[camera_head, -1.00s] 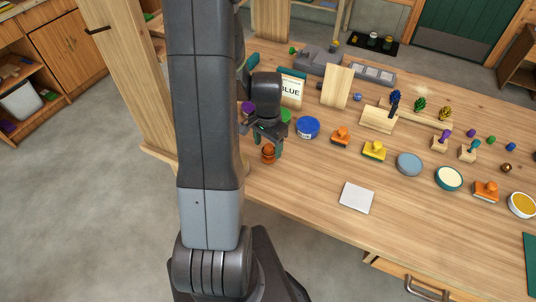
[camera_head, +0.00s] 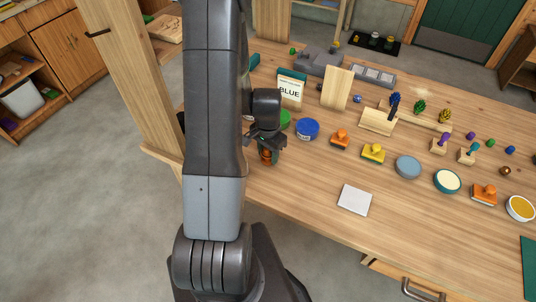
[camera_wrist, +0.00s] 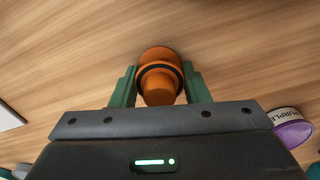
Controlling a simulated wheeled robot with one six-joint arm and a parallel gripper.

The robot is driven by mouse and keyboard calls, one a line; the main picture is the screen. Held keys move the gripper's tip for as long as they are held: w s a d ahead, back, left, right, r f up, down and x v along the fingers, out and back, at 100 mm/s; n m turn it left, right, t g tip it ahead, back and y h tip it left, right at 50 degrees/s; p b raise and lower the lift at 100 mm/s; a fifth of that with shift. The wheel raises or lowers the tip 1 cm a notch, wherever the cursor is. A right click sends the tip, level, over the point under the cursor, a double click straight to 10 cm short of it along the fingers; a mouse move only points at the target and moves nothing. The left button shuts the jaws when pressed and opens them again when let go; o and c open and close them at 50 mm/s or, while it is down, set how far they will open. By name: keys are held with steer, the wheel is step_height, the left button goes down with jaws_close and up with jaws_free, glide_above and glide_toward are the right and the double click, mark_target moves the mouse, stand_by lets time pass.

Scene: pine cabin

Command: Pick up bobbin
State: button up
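The bobbin (camera_head: 266,156) is an orange-brown turned piece with a dark band. It stands upright near the table's left front edge. My gripper (camera_head: 267,148) is just above and around it in the head view, pointing down and partly hiding it. In the wrist view the bobbin (camera_wrist: 160,85) sits between the two green fingers (camera_wrist: 160,86), one on each side. The fingers look spread, with small gaps beside the bobbin's narrower near end. Contact at its wide rim cannot be made out.
A blue tub (camera_head: 307,129) and a green-topped tub (camera_head: 285,119) stand close behind my gripper. A purple-labelled tub (camera_wrist: 291,127) shows in the wrist view. Stamps (camera_head: 340,139) and round pads (camera_head: 407,167) line the table to the right. A white square (camera_head: 355,200) lies in front.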

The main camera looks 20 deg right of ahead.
steer(key=shift+c, duration=1.4)
